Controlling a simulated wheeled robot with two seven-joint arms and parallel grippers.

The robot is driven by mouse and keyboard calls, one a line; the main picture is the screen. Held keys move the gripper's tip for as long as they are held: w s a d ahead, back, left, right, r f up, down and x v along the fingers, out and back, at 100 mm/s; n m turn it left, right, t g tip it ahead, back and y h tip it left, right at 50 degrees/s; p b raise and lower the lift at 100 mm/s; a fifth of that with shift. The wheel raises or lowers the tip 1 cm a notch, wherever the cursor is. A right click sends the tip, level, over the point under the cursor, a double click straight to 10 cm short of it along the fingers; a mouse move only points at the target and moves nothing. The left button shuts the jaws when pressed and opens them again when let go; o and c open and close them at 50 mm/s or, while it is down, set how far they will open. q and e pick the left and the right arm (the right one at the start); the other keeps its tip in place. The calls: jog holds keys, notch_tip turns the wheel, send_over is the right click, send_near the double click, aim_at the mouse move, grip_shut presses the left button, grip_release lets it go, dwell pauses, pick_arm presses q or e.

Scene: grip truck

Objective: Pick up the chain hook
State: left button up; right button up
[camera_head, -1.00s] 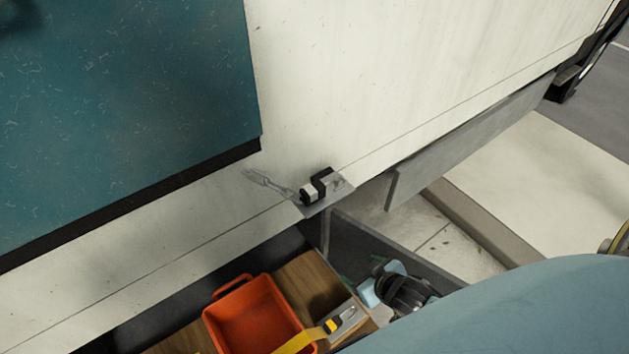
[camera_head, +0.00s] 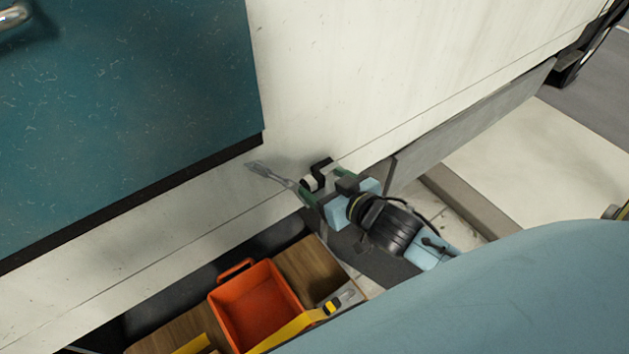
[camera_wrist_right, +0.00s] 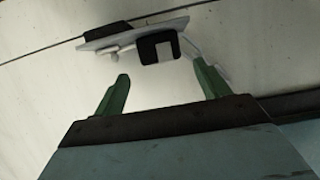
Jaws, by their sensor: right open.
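The chain hook (camera_head: 266,174) is a slim grey metal piece against the white truck side, pointing up and left from a small bracket with a black-and-white block (camera_head: 321,172). In the right wrist view the block (camera_wrist_right: 160,48) is just beyond my fingertips, with a thin grey metal part (camera_wrist_right: 206,58) to its right. My right gripper (camera_head: 319,182) is beside the bracket, its green fingers spread. They show apart and empty in the right wrist view (camera_wrist_right: 160,74), and the gripper partly covers the bracket. My left gripper is not in view.
An orange bin (camera_head: 222,307) sits below on a wooden surface (camera_head: 303,272), with a yellow-and-black tool (camera_head: 335,303) at its right. A teal panel (camera_head: 120,100) stands out at upper left. A grey flap (camera_head: 470,120) hangs along the truck's lower edge.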

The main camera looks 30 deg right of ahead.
aim_at(315, 181)
jog(key=shift+f+x, duration=0.2)
jog(key=shift+x, duration=3.3)
jog(key=shift+s+a, duration=0.1)
jog(key=shift+s, duration=0.05)
jog(key=c, duration=1.1)
jog(key=shift+r, duration=0.1)
notch_tip(315, 181, up, 4)
jog(key=shift+f, duration=0.1)
jog(key=s, duration=0.6)
jog(key=s+d, duration=0.1)
jog(key=s, duration=0.5)
jog(key=s+d, duration=0.1)
jog(key=s, duration=0.5)
jog(key=shift+d+f+b, duration=0.2)
jog(key=shift+d+b, duration=0.05)
jog(key=shift+b, duration=0.15)
